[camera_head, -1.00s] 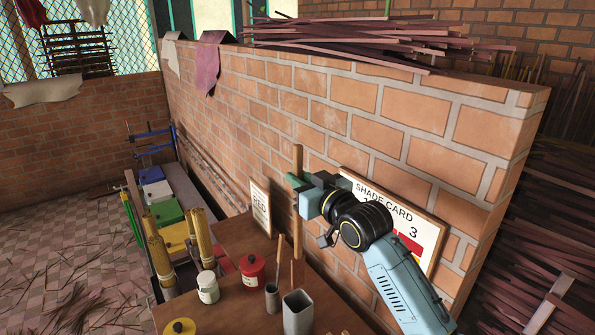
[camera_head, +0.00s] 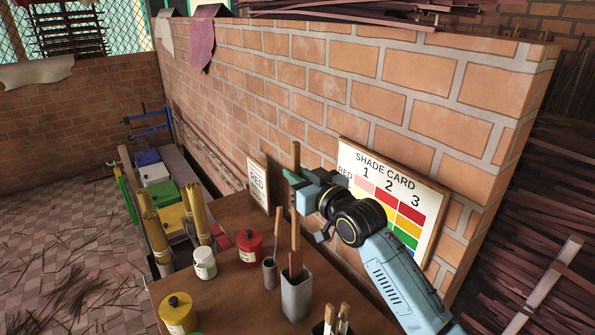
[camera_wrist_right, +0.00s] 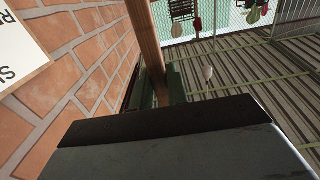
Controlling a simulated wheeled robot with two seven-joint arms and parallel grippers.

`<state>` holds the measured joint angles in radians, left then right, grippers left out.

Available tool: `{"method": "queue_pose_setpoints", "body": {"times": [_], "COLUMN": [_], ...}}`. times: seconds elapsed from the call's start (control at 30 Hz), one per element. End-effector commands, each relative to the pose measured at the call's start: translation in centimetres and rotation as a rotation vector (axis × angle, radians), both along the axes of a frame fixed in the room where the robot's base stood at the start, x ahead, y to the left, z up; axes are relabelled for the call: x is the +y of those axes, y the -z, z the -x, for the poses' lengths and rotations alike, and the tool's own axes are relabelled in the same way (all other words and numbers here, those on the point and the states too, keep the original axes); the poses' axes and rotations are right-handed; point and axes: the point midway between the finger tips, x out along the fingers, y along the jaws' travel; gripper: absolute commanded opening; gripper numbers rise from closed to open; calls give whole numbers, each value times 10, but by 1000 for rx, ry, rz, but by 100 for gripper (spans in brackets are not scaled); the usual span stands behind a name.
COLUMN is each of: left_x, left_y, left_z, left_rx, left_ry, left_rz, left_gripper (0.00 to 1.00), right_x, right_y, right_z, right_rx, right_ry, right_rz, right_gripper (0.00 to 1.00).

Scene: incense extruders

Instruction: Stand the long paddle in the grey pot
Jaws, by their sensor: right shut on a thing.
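The long paddle (camera_head: 295,240) is a brown wooden strip standing nearly upright. My right gripper (camera_head: 298,184) is shut on it near its upper part, with a short length showing above the jaws. The paddle's lower end meets the mouth of the grey pot (camera_head: 296,300), a square-sided pot on the brown table, and appears to be inside it; how deep it reaches is hidden. In the right wrist view the paddle (camera_wrist_right: 146,40) runs between the dark green fingers (camera_wrist_right: 162,88). My left gripper is not in view.
A smaller grey pot (camera_head: 269,273) with a thin stick stands just left. A red jar (camera_head: 249,246), white jar (camera_head: 205,262) and yellow jar (camera_head: 178,314) stand further left. A shade card (camera_head: 390,205) leans on the brick wall behind. A dark holder (camera_head: 330,326) with sticks is in front.

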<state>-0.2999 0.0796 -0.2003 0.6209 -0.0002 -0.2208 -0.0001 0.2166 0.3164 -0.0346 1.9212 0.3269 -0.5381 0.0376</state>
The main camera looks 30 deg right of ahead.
Motion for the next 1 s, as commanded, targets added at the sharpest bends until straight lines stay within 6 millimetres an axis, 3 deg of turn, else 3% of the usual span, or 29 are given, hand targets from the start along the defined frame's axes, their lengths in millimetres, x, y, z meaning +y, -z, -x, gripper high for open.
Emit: {"method": "queue_pose_setpoints", "body": {"times": [1.0], "left_x": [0], "left_y": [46], "left_z": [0], "left_rx": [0], "left_ry": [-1], "left_rz": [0], "left_gripper": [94], "right_x": [0], "right_y": [81], "right_z": [0], "right_rx": [-1], "right_ry": [0], "right_rz": [1], "right_gripper": [0]}}
